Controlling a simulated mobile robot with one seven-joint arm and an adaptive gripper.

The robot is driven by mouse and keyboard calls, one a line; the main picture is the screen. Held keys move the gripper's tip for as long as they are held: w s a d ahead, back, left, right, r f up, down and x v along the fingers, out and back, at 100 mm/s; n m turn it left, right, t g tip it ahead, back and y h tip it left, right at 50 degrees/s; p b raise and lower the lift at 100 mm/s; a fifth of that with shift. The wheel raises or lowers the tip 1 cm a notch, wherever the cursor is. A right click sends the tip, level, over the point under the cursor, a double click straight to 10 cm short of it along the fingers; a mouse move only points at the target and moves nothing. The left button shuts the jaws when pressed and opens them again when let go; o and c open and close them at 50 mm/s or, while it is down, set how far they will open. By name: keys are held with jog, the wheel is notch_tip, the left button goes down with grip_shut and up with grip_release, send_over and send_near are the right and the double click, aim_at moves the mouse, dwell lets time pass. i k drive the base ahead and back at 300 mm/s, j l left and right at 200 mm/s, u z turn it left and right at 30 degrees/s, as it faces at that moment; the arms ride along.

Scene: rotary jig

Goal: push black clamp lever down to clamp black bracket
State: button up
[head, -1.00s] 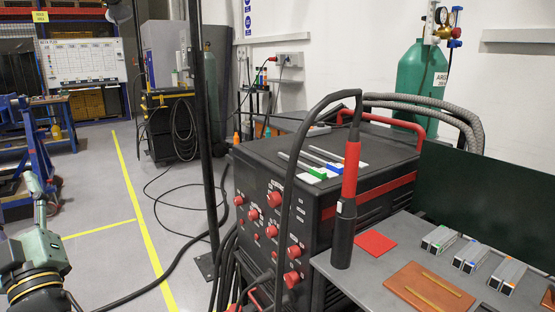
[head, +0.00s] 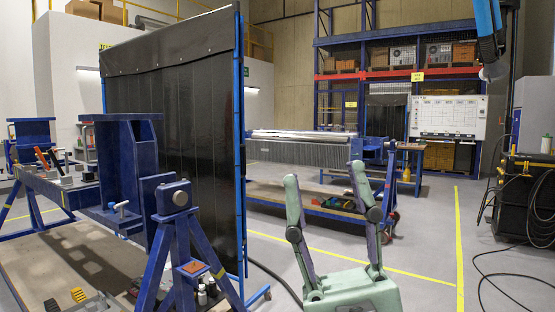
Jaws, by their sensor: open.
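My pale green gripper (head: 325,178) stands at the bottom right of centre with its two fingers pointing up, apart and with nothing between them. The blue rotary jig (head: 135,160) is at the left, well away from my gripper. I cannot make out the black bracket.
A black welding curtain (head: 175,120) on a blue frame stands behind the jig. A blue cart (head: 310,205) and a shelf rack (head: 395,72) are farther back. Grey floor with yellow lines (head: 459,250) is open at the right, with loose cables.

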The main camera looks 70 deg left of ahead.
aim_at(51, 154)
jog(key=u, duration=2.75)
jog(key=i+u, duration=0.25)
jog(key=u, duration=0.2)
jog(key=i+l+u, duration=0.2)
jog(key=u, duration=0.3)
jog(key=i+l, duration=0.7)
jog(key=i+j, duration=0.5)
jog(key=i+j+z, duration=0.1)
jog(key=i+j, duration=0.4)
jog(key=j, duration=0.15)
jog(key=i+j+z, duration=0.1)
jog(key=i+j, duration=0.4)
jog(key=j, duration=0.15)
